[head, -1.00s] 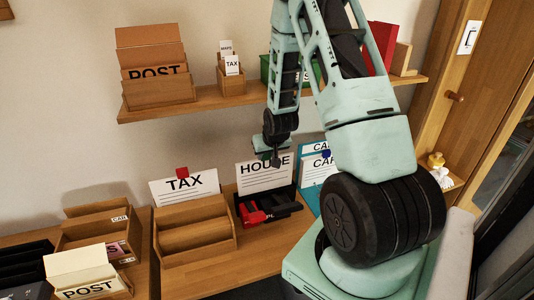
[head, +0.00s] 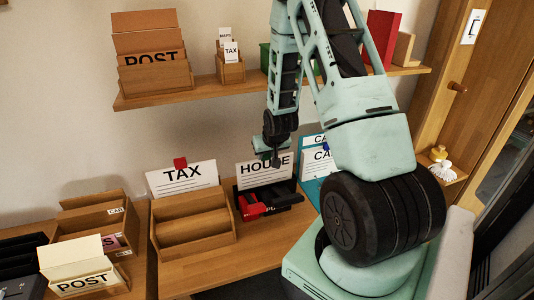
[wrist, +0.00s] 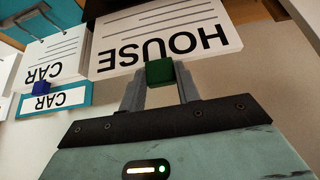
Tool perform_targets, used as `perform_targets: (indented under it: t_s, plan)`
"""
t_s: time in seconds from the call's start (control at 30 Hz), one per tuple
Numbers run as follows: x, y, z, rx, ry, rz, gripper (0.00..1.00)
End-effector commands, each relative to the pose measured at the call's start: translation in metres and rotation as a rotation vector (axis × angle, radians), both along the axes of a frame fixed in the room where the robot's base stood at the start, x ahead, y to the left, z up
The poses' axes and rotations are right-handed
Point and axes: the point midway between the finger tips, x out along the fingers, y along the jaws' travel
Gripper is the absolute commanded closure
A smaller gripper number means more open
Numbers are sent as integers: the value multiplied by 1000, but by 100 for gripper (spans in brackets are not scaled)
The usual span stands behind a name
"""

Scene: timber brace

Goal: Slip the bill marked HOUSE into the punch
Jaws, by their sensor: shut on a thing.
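The HOUSE bill (head: 264,170) is a white card with black lettering, standing upright at the back of a black holder on the desk. In the wrist view the HOUSE bill (wrist: 160,38) appears upside down, with a green block (wrist: 160,72) at its edge. My gripper (head: 276,161) is at the bill's top edge, and its fingers are shut on the green block in the wrist view. A red and black device (head: 262,203), perhaps the punch, sits in front of the bill. Whether the bill's lower edge touches it is hidden.
A wooden rack (head: 193,222) with a TAX card (head: 183,178) stands to the left, CAR cards (head: 317,163) to the right. A POST box (head: 85,275) is at the lower left. A wall shelf (head: 190,93) with boxes hangs above. Bare desk (head: 235,262) lies in front.

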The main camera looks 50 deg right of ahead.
Motion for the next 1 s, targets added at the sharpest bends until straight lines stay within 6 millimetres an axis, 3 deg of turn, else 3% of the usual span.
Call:
perform_targets:
  t_s: [0.43, 0.77, 0.8, 0.87, 0.9, 1.0]
  plan:
    - [0, 0, -19, -1, -1, 0, 100]
    - [0, 0, -20, -1, -1, 0, 100]
    - [0, 0, -20, -1, -1, 0, 65]
    - [0, 0, -20, -1, -1, 0, 48]
    - [0, 0, -20, -1, -1, 0, 42]
    - [0, 0, -20, -1, -1, 0, 42]
